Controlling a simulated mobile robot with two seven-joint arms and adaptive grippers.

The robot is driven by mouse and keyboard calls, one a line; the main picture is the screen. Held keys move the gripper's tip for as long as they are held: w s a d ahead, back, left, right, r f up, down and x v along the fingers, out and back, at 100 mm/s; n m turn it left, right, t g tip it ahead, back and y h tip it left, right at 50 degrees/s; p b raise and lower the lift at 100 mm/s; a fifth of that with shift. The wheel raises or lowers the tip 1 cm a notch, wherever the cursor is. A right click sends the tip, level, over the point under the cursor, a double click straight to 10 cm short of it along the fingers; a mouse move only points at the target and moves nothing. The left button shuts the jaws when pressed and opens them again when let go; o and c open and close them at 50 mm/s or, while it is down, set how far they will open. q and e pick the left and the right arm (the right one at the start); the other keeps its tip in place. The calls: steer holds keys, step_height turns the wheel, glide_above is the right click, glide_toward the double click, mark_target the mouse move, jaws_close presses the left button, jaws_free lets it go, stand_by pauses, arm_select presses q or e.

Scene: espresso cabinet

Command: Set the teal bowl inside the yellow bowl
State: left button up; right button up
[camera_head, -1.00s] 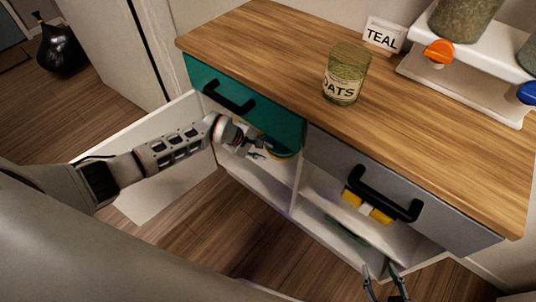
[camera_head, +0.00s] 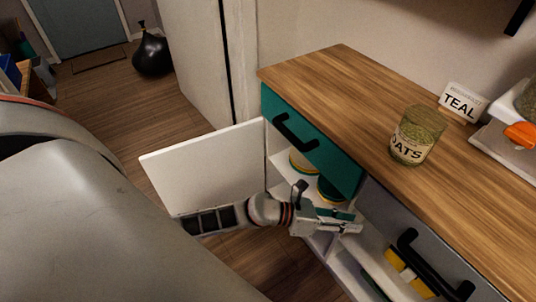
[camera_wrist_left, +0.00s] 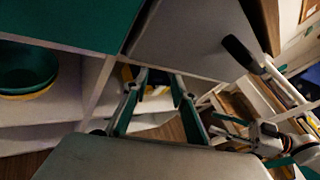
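In the left wrist view the teal bowl (camera_wrist_left: 25,65) sits in the left compartment with the yellow bowl's rim (camera_wrist_left: 28,93) showing just beneath it, so it appears nested in the yellow bowl. In the head view the teal bowl (camera_head: 328,190) is partly hidden by my left arm and the drawer. My left gripper (camera_head: 352,226) is in front of the cabinet, to the right of the bowls and apart from them. Its fingers (camera_wrist_left: 158,80) are spread and empty. My right gripper (camera_wrist_left: 218,130) shows small at the right of the left wrist view, fingers apart.
A cream-and-yellow round item (camera_head: 302,162) stands farther back in the left compartment. The white cabinet door (camera_head: 205,165) is open. A teal drawer (camera_head: 310,140) and black handle (camera_head: 430,265) front the cabinet. Yellow items (camera_head: 408,272) lie right. A jar (camera_head: 416,137) stands on top.

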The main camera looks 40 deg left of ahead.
arm_select(q)
steer(key=s+a+f+m+y, duration=0.3)
steer(key=s+a+m, duration=0.2)
steer(key=m, duration=0.6)
steer(key=s+a+f+m+t+y, duration=0.1)
steer(key=s+a+f+m+y, duration=0.2)
steer(key=m, duration=0.9)
steer(key=s+a+f+m+y, duration=0.3)
steer(key=s+a+m+y, duration=0.1)
steer(key=s+a+m, duration=0.3)
steer(key=s+m, duration=0.2)
steer(key=m, duration=0.2)
steer(key=shift+s+t, duration=0.2)
steer(key=shift+t, duration=0.2)
steer(key=shift+s+d+r+p, duration=0.1)
steer(key=shift+d+r+p, duration=0.15)
steer(key=shift+r+p, duration=0.85)
steer(key=shift+s+d+r+p, duration=0.1)
steer(key=shift+d+r+p, duration=0.15)
steer(key=shift+r+p, duration=0.8)
arm_select(e)
steer(key=shift+s+a+r+p, duration=0.1)
steer(key=shift+a+r+p, duration=0.15)
steer(key=shift+r, duration=0.75)
steer(key=shift+s+a+r+p, duration=0.1)
steer(key=shift+a+r, duration=0.2)
steer(key=shift+r, duration=0.65)
